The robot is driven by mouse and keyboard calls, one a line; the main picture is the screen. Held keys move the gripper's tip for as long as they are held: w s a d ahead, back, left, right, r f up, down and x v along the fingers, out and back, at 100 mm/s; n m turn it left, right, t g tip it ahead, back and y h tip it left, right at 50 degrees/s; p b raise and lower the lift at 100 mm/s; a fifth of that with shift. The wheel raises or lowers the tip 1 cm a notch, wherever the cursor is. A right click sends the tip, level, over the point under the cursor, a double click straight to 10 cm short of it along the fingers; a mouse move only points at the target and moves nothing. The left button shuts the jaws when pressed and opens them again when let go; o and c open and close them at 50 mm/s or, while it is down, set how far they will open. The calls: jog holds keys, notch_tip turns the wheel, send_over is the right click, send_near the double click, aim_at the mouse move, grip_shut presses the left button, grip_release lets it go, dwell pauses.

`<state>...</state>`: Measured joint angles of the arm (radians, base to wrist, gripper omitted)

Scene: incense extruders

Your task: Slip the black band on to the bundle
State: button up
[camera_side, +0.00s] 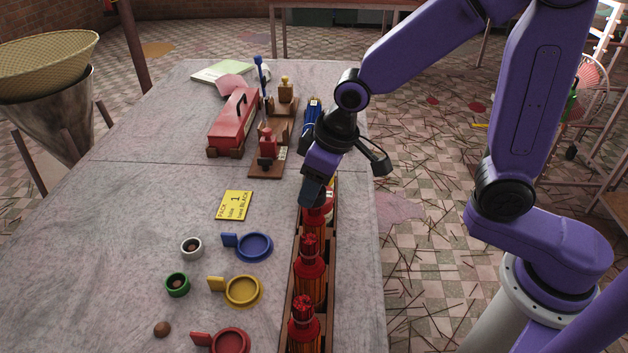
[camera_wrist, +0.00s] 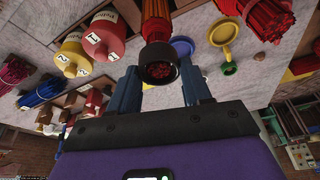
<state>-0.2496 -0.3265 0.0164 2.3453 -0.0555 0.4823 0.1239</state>
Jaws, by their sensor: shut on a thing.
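My gripper (camera_side: 311,193) points down over the wooden rack at the table's right edge, at the far red bundle (camera_side: 315,226). In the wrist view its two blue fingers (camera_wrist: 160,76) stand on either side of the black band (camera_wrist: 148,73) and are shut on it. The band is a dark ring at the end of a bundle of orange-red sticks (camera_wrist: 155,18). Red stick tips show inside the ring. How far the band sits along the bundle I cannot tell. In the side view my gripper hides the band.
More red bundles (camera_side: 308,270) stand nearer in the rack. Blue (camera_side: 255,247), yellow (camera_side: 243,291) and red (camera_side: 230,342) handled dishes, a white ring (camera_side: 191,248) and a green ring (camera_side: 177,285) lie left. A yellow card (camera_side: 234,205) names black. A red extruder (camera_side: 233,123) stands behind.

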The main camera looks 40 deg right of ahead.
jog(key=o, duration=0.9)
jog(key=shift+r, duration=0.15)
jog(key=shift+r, duration=3.35)
jog(key=s+d+f+n+g, duration=0.1)
jog(key=s+d+n, duration=0.1)
jog(key=s+d, duration=0.2)
jog(key=s+d+f+n+g, duration=0.1)
jog(key=s+d, duration=0.4)
jog(key=s, duration=0.5)
jog(key=s+d+f+n+h, duration=0.1)
jog(key=s+d+n, duration=0.3)
jog(key=s, duration=0.4)
jog(key=shift+d+f+g, duration=0.4)
jog(key=shift+f, duration=0.45)
